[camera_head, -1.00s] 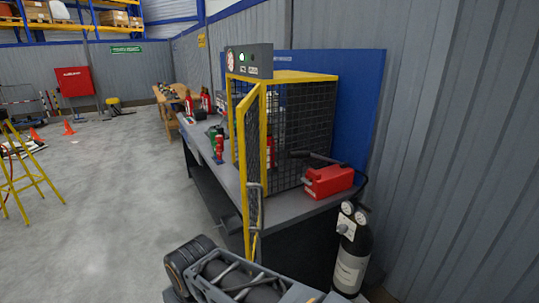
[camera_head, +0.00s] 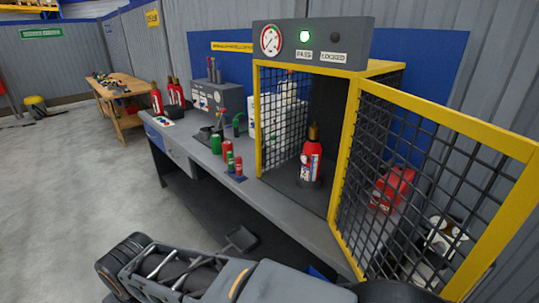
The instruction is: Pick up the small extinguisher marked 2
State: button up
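A small red extinguisher (camera_head: 311,160) with a black and brass top and a white label stands upright inside the yellow-framed mesh cage (camera_head: 258,120) on the bench. Two or three more red extinguishers (camera_head: 156,101) stand at the bench's far left end. No mark 2 is readable on any of them. The cage door (camera_head: 445,120) is swung open to the right, leaving the front clear. My arm (camera_head: 200,275) crosses the bottom of the picture, low in front of the bench. I cannot make out my gripper's fingers.
A panel (camera_head: 312,42) with a gauge and a lit green lamp tops the cage. Green and red canisters (camera_head: 227,150) stand on the grey bench (camera_head: 275,208) left of it. A red container (camera_head: 392,187) shows behind the door mesh. Open floor (camera_head: 60,200) lies left.

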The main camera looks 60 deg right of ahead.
aim_at(311, 157)
jog(key=i, duration=1.25)
jog(key=z, duration=2.75)
jog(key=i, duration=0.5)
jog(key=z, duration=0.05)
